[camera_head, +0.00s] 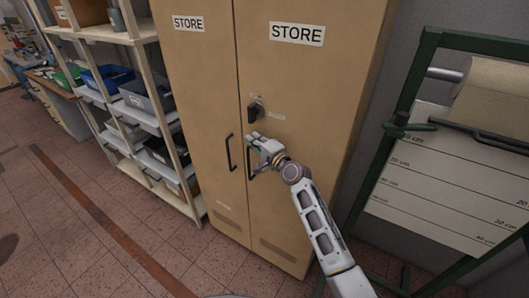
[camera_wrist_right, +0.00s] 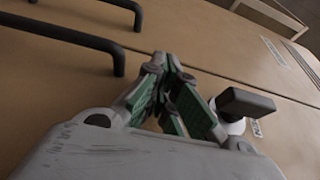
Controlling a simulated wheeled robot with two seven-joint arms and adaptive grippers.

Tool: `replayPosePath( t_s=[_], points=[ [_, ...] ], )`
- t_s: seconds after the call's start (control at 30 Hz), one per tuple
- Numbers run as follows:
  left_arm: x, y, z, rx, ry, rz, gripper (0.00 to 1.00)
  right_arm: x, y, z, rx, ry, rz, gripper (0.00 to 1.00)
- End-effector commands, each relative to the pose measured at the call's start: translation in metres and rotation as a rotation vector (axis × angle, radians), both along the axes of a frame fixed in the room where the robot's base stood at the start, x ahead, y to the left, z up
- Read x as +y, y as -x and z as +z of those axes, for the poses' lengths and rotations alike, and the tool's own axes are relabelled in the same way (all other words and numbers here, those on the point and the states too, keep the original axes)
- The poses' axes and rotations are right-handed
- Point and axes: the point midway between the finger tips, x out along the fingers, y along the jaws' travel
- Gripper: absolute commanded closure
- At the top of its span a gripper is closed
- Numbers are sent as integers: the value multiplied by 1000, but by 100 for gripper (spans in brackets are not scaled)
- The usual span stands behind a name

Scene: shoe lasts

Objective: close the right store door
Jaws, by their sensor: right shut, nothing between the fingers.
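The right store door (camera_head: 318,95) is a tan cabinet door with a STORE label (camera_head: 297,34). It looks flush with the left store door (camera_head: 197,75), with a thin dark seam between them; whether a small gap is left I cannot tell. The right door's black bar handle (camera_head: 250,164) is partly behind my right gripper (camera_head: 256,146). That handle also shows in the wrist view (camera_wrist_right: 70,36). My right gripper is shut and empty, its fingertips (camera_wrist_right: 172,65) close to the door near the seam; contact is unclear. My left gripper is not in view.
A black turn knob (camera_head: 256,110) sits on the right door above the gripper. Shelving with bins (camera_head: 147,95) stands left of the cabinet. A green-framed paper roll stand (camera_head: 405,120) is at the right. The tiled floor in front is clear.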

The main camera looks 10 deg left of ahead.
Motion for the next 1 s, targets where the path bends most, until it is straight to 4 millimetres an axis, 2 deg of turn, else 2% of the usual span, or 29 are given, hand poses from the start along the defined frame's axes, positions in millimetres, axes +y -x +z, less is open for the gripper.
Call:
replayPosePath(
  t_s=[0.7,1.0],
  points=[
    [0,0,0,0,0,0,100,-38,53,-2,4,4,14,100],
    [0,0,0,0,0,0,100,-47,64,-1,5,5,17,100]
  ],
)
